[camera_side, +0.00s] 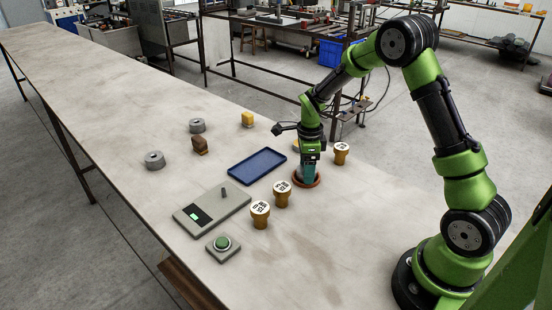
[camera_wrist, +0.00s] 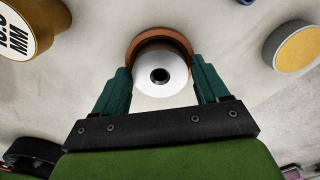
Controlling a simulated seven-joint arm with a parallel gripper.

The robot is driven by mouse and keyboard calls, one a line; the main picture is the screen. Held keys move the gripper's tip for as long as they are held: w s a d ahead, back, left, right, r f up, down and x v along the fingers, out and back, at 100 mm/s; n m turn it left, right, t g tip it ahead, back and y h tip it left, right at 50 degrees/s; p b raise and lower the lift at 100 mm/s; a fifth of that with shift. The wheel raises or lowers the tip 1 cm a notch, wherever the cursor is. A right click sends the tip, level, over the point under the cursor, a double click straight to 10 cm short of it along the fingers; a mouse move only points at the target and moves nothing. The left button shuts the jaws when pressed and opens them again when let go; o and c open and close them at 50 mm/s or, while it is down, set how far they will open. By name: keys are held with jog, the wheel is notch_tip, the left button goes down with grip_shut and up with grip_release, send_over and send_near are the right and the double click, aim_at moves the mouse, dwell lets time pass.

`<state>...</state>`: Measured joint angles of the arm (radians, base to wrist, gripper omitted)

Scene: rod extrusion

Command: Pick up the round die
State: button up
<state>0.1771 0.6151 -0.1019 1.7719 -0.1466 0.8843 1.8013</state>
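A pale round die (camera_wrist: 146,88) with a dark hole in its centre shows between the fingers in the wrist view. It lies over a terracotta-coloured round dish (camera_side: 315,183), whose rim (camera_wrist: 150,40) curves around the die's far side. My gripper (camera_side: 307,174) is lowered at the dish, with its two teal fingers pointing down. In the wrist view the fingers of my gripper (camera_wrist: 160,67) stand on either side of the die, with what look like thin gaps. In the side view the die is hidden behind the fingers.
Labelled gold plugs (camera_side: 260,214), (camera_side: 282,194) and (camera_side: 341,153) stand nearby; one labelled top (camera_wrist: 18,32) shows beside the dish. A blue tray (camera_side: 257,166), a scale (camera_side: 197,212) and a green button box (camera_side: 222,248) are left. Grey rings (camera_side: 155,160) lie farther left.

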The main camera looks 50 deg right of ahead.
jog(key=shift+r, duration=0.1)
jog(key=c, duration=1.1)
